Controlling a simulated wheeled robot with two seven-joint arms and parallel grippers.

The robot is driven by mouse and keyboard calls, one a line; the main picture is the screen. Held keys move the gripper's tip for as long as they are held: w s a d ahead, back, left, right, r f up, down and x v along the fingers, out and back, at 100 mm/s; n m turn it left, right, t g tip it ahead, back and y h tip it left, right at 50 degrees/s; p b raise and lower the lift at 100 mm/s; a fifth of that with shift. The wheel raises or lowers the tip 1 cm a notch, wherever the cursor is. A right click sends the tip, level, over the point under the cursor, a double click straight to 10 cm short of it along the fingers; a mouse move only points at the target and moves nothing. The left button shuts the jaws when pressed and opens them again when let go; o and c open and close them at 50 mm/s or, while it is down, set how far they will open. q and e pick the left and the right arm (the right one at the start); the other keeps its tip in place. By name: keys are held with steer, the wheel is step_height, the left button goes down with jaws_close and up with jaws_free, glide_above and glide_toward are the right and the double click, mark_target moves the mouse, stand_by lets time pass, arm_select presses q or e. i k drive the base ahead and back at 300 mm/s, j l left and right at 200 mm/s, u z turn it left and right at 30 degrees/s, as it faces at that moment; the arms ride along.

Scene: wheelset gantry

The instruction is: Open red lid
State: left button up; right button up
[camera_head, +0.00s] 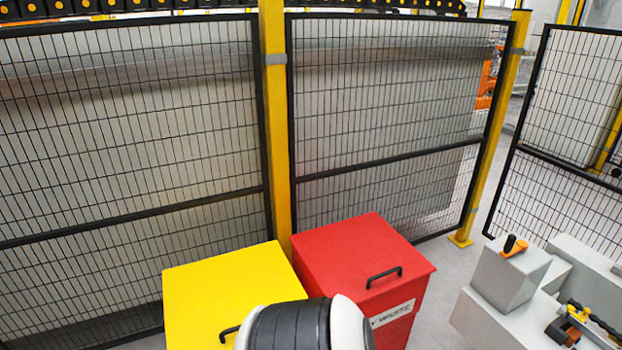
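The red lid (350,255) lies flat and closed on the red waste bin (398,328) in the lower middle of the head view. A black bar handle (384,277) is fixed near the lid's front right edge. The bin's front carries a white label reading "WASTE", partly hidden by a white and black rounded link of my own arm at the bottom edge. Neither of my grippers shows in the view.
A bin with a yellow lid (225,290) stands directly left of the red one. A mesh fence (390,120) with yellow posts (275,130) runs behind both. Grey blocks (510,275) with orange-handled tools stand at right. Some floor is clear between them and the red bin.

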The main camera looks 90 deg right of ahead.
mark_target(360, 259)
steer(key=k+l+z, duration=0.1)
steer(key=z, duration=2.95)
